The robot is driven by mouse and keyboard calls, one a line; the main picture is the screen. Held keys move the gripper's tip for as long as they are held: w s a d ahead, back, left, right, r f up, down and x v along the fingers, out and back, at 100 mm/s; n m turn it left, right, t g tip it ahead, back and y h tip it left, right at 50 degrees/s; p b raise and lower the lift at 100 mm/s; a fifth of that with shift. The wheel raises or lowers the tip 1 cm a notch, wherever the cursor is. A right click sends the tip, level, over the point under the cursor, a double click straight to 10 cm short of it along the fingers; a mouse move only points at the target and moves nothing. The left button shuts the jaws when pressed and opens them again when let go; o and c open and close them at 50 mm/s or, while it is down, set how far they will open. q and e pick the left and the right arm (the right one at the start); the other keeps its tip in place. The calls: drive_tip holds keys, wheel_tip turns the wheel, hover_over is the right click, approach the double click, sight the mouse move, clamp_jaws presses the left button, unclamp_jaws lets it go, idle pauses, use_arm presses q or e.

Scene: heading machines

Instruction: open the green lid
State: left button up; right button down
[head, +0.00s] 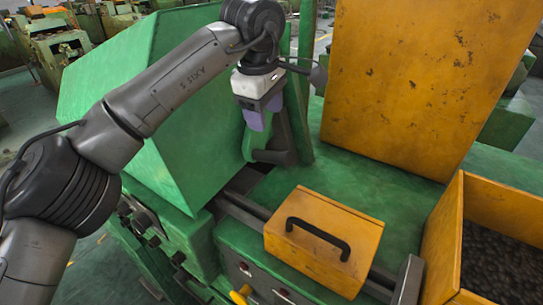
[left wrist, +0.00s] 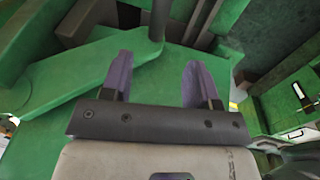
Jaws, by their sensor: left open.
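The green lid (head: 140,110) is a large angular hood over the left part of the machine. I cannot tell how far it is raised. My left gripper (head: 257,118) points down at the lid's right side, close to a green bar-like part (head: 262,142) with a dark piece beside it. The arm hides part of the lid's top. In the left wrist view, the two purple fingers (left wrist: 158,80) are apart with nothing gripped between them. A green arm-shaped part (left wrist: 75,80) reaches in from the left, and a dark rod (left wrist: 158,18) stands beyond the fingers. My right gripper is not in view.
A yellow box with a black handle (head: 318,240) sits on the machine in front. A tall yellow panel (head: 420,75) stands behind it. A yellow bin (head: 445,240) with dark small pieces is at right. The green bed (head: 360,185) between them is clear.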

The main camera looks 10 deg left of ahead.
sight(271, 153)
use_arm(q)
drive_tip(key=f, duration=0.4)
drive_tip(key=w+f, duration=0.1)
drive_tip(key=f, duration=0.3)
drive_tip(key=w+d+f, duration=0.1)
drive_tip(key=f, duration=0.4)
drive_tip(key=shift+w+b, duration=0.1)
drive_tip(key=shift+b, duration=0.3)
drive_tip(key=shift+c, duration=0.3)
clamp_jaws()
